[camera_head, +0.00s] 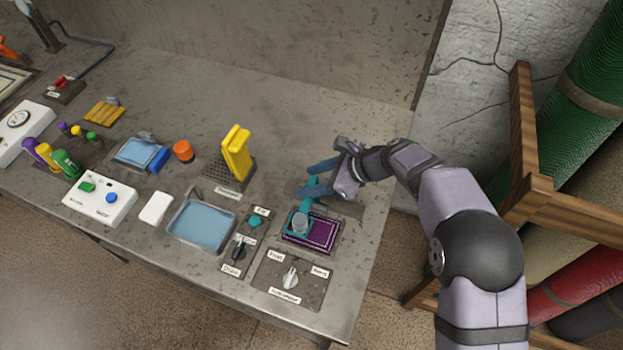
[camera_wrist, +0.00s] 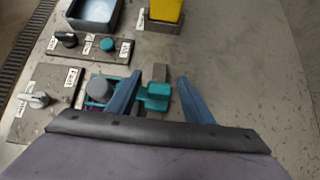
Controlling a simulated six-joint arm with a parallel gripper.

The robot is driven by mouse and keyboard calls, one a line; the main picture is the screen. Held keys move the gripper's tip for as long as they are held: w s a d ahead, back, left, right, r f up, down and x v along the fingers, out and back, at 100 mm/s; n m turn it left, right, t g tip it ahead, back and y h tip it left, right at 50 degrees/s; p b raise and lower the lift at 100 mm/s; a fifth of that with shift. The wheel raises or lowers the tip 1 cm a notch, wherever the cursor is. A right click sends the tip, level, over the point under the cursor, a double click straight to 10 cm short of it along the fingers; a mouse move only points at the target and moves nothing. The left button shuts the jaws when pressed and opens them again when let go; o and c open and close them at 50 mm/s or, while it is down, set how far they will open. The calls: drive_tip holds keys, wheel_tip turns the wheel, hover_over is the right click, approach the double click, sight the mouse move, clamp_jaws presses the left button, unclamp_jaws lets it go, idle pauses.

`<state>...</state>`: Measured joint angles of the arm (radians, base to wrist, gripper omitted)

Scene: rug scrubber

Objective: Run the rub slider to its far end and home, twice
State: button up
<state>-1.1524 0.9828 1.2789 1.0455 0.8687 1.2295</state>
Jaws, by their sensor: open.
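The rub slider (camera_head: 291,231) is a teal carriage with a grey round knob on top. It sits at the left end of a purple rug sample (camera_head: 323,234) near the bench's right side. A teal block on the slider (camera_wrist: 158,91) shows between my fingers in the wrist view, and the grey knob (camera_wrist: 99,89) shows to the left of them. My gripper (camera_head: 318,178) is open, with its blue fingers pointing left just behind the slider. In the wrist view my gripper (camera_wrist: 160,76) has one finger on each side of the teal block, apart from it.
A panel with a grey dial (camera_head: 290,279) lies in front of the slider. A teal button (camera_head: 255,222) and dark knob (camera_head: 238,250) stand to its left, beside a blue tray (camera_head: 203,225). A yellow upright piece (camera_head: 236,154) stands behind. Bench behind my gripper is mostly clear.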

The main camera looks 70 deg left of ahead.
drive_tip(key=b+v, duration=0.2)
drive_tip(key=v, duration=0.5)
drive_tip(key=shift+r, duration=0.1)
drive_tip(key=shift+w+d+b, duration=0.15)
drive_tip(key=shift+d+b, duration=0.05)
drive_tip(key=shift+b, duration=0.4)
drive_tip(key=shift+p+x, duration=1.2)
drive_tip(key=shift+x, duration=2.55)
